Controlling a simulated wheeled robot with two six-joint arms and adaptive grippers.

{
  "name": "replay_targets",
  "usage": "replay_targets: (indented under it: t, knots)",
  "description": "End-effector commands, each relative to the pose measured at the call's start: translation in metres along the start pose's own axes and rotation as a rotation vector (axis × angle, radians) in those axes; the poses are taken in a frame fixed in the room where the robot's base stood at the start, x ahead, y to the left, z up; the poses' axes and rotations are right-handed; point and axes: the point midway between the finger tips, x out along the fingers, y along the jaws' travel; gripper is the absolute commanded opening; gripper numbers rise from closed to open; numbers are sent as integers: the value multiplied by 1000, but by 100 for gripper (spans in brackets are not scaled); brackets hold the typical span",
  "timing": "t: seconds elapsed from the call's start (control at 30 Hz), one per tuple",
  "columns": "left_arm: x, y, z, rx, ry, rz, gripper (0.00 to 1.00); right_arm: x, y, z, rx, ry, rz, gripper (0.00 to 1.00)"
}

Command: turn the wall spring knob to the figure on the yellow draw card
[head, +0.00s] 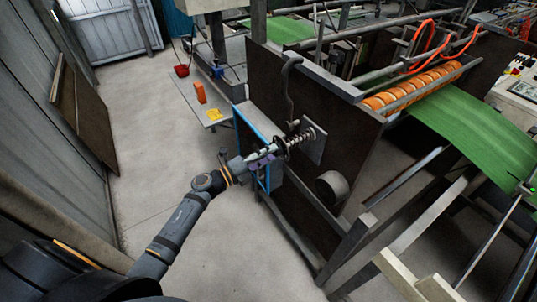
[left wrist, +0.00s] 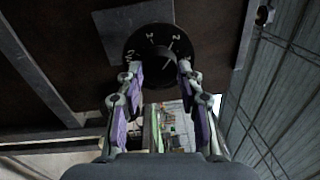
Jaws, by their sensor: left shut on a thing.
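The wall spring knob (head: 286,149) shows in the head view as a dark disc on a coiled shaft, standing out from a metal plate on the brown machine panel. In the left wrist view the black dial (left wrist: 150,40) shows pale figures and a pointer mark, seen tilted. My left gripper (head: 274,153) reaches it from the left, its purple-padded fingers (left wrist: 160,74) on either side of the knob and shut on it. The fingers cover part of the dial. The yellow draw card (head: 214,114) lies on a small grey table; its figure is too small to read. My right gripper is not in view.
An orange block (head: 200,92) stands on the small table (head: 190,98) near the card. A blue-edged cabinet (head: 262,180) stands below my left gripper. A round metal part (head: 332,187) juts from the panel. Clear floor (head: 150,140) lies to the left.

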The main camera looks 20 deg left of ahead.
Motion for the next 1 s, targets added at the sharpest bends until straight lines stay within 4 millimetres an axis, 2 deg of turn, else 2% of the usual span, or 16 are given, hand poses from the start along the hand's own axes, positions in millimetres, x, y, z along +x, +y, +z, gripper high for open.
replay_targets:
  t: [0.07, 0.1, 0.27, 0.53, 0.67, 1.0]
  knots:
    - [0, 1, 0, 0, -1, 1, 5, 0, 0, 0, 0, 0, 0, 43]
    - [0, 1, 0, 0, -1, 1, 40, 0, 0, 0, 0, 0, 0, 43]
    - [0, 0, 0, 0, 0, 1, 60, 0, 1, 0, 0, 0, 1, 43]
    - [0, 0, 0, 1, 0, 1, 60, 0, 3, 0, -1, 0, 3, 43]
    - [-11, 1, 0, 1, 1, 3, 60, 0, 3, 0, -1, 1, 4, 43]
    - [-89, 2, -1, 1, 4, 8, 60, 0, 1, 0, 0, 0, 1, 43]
